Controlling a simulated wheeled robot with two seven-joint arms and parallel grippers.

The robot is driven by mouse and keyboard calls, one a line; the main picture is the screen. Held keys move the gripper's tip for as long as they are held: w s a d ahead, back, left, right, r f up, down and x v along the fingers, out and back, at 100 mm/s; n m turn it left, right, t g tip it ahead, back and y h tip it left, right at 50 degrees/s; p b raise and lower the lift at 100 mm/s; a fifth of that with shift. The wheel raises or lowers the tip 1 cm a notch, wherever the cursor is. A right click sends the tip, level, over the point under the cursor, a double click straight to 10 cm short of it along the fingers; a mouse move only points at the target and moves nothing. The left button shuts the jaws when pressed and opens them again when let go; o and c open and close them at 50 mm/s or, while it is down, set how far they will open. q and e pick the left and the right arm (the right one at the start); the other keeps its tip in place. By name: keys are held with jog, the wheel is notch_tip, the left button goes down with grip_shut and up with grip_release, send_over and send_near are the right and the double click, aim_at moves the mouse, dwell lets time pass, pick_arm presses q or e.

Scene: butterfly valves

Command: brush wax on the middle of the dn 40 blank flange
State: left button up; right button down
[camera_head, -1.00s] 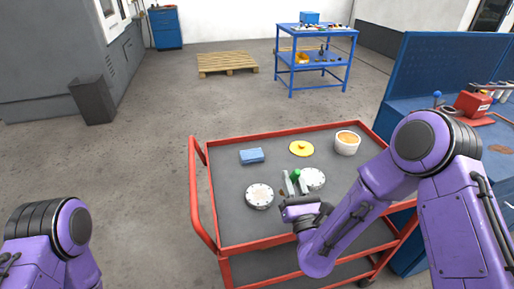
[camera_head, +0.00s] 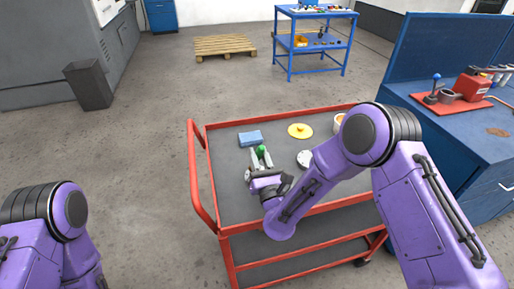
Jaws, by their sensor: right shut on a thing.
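My right gripper (camera_head: 261,160) is shut on a green-handled tool (camera_head: 262,151), seemingly the brush, above the left part of the cart top. The tool's lower end is hidden by the gripper. One pale round flange (camera_head: 248,175) lies under the gripper and is almost wholly covered by it. I cannot tell which is the DN 40. A white bowl (camera_head: 338,126) with orange-brown content, seemingly wax, is partly hidden by my arm. My left gripper is out of view.
The red-framed cart (camera_head: 228,205) also carries a blue sponge-like block (camera_head: 250,138) and a yellow disc (camera_head: 300,131). A blue workbench (camera_head: 455,130) stands at the right. A blue table (camera_head: 290,44) and a wooden pallet (camera_head: 223,46) stand behind on open floor.

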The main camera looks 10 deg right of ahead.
notch_tip(320, 180, down, 3)
jog(key=shift+r+b, duration=0.2)
jog(key=shift+b, duration=0.6)
jog(key=shift+d+r, duration=0.2)
jog(key=d+p, duration=0.1)
jog(key=d, duration=0.2)
jog(key=shift+w+r, duration=0.1)
jog(key=shift+r, duration=0.05)
jog(key=shift+a, duration=1.5)
jog(key=shift+a+r, duration=0.25)
jog(key=shift+r, duration=0.15)
jog(key=shift+p, duration=0.35)
jog(key=shift+d+r+p, duration=0.1)
jog(key=shift+r+p, duration=1.9)
jog(key=shift+r, duration=1)
